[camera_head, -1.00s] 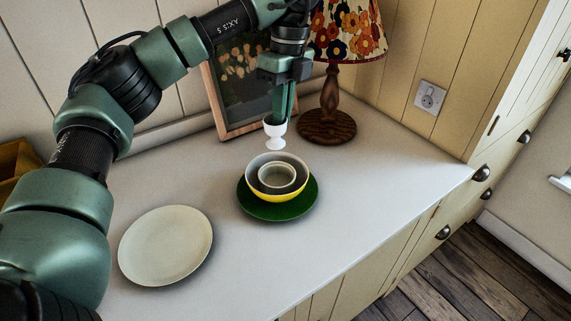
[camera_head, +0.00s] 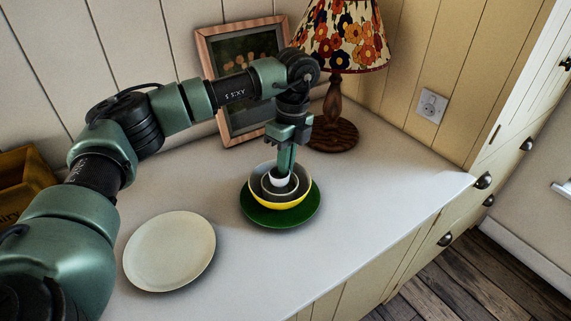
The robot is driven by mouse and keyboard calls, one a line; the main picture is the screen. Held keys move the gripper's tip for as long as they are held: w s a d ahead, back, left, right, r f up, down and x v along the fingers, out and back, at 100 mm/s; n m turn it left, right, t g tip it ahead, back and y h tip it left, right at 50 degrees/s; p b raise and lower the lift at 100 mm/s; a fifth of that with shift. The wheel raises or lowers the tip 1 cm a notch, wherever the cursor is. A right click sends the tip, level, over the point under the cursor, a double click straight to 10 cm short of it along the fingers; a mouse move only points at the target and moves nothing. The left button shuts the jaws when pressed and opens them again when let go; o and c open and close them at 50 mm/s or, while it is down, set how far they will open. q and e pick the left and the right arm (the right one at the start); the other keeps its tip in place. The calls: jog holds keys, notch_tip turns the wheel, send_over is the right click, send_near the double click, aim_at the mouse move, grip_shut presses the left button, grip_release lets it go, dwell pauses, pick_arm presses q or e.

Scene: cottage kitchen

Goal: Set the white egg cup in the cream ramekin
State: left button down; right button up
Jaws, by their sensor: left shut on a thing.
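The white egg cup (camera_head: 279,180) is held in my left gripper (camera_head: 283,172), which is shut on it and points down. The cup is inside the cream ramekin (camera_head: 268,190); I cannot tell whether its foot touches the ramekin's bottom. The ramekin sits in a yellow bowl (camera_head: 291,204), grey inside, on a green plate (camera_head: 262,217). The gripper's fingers hide the back of the ramekin and part of the cup. My right gripper is not in view.
A cream plate (camera_head: 169,251) lies to the left on the pale counter (camera_head: 375,205). A flowered lamp (camera_head: 334,131) and a framed picture (camera_head: 208,52) stand behind the bowls. A yellow crate (camera_head: 24,178) is at the far left. The counter's right side is clear.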

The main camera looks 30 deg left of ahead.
pick_arm(q)
jog(key=shift+f, duration=0.1)
jog(key=shift+f, duration=0.25)
jog(key=c, duration=1.6)
grip_release()
jog(key=shift+r, duration=0.1)
jog(key=shift+r, duration=0.25)
jog(key=r, duration=0.4)
jog(key=w+r+b, duration=0.1)
jog(key=r, duration=0.7)
jog(key=shift+w+d+b, duration=0.2)
jog(key=shift+d+b, duration=0.1)
jog(key=shift+b, duration=0.1)
